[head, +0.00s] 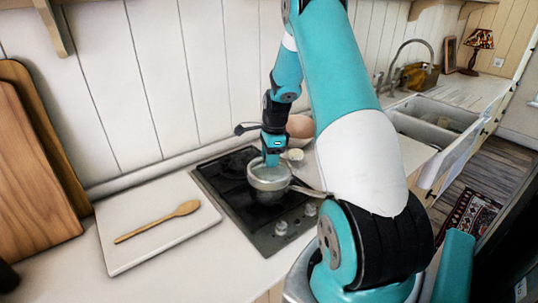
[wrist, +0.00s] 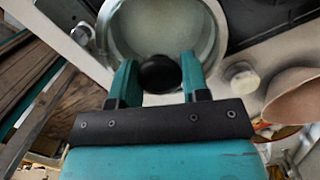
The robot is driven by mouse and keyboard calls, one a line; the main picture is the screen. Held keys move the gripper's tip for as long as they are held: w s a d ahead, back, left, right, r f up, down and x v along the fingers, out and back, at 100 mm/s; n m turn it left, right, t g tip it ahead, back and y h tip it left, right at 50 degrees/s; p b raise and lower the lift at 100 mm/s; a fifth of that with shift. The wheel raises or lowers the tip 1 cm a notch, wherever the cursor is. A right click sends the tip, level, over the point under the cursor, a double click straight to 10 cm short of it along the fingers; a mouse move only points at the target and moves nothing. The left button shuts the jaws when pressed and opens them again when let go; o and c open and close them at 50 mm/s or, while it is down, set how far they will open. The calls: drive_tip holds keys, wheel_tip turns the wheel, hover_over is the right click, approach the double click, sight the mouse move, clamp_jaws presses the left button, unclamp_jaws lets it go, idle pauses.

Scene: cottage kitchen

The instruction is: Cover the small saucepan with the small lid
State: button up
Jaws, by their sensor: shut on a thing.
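The small saucepan (head: 268,184) is a grey metal pan on the black hob, with its handle pointing right. My gripper (head: 271,160) points down above it. In the wrist view my gripper (wrist: 160,78) is shut on the round black knob of the small lid (wrist: 158,73). The lid looks clear, with a pale round rim around it that may be the lid's or the pan's. The lid is at the pan's mouth. I cannot tell whether it touches the pan's rim or hangs just above. The knob is hidden in the head view.
The hob (head: 240,215) has knobs along its front. A white board (head: 150,250) with a wooden spoon (head: 160,221) lies to the left, near wooden boards (head: 35,150). A pinkish bowl (head: 301,127) and small white cup (head: 295,155) stand behind the pan. The sink is at right.

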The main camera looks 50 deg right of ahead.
drive_tip(key=shift+f+b, duration=0.45)
drive_tip(key=shift+f, duration=0.45)
drive_tip(key=shift+a+f, duration=0.1)
drive_tip(key=shift+f, duration=0.35)
idle(1.0)
drive_tip(key=o, duration=0.7)
drive_tip(key=shift+o, duration=0.2)
drive_tip(key=shift+r, duration=0.1)
drive_tip(key=r+p, duration=0.2)
drive_tip(key=r, duration=0.1)
drive_tip(key=r+p, duration=0.3)
drive_tip(key=r, duration=0.1)
drive_tip(key=d+r+p, duration=0.1)
drive_tip(key=r+p, duration=0.2)
drive_tip(key=r, duration=0.1)
drive_tip(key=shift+s, duration=0.4)
drive_tip(key=shift+f, duration=0.1)
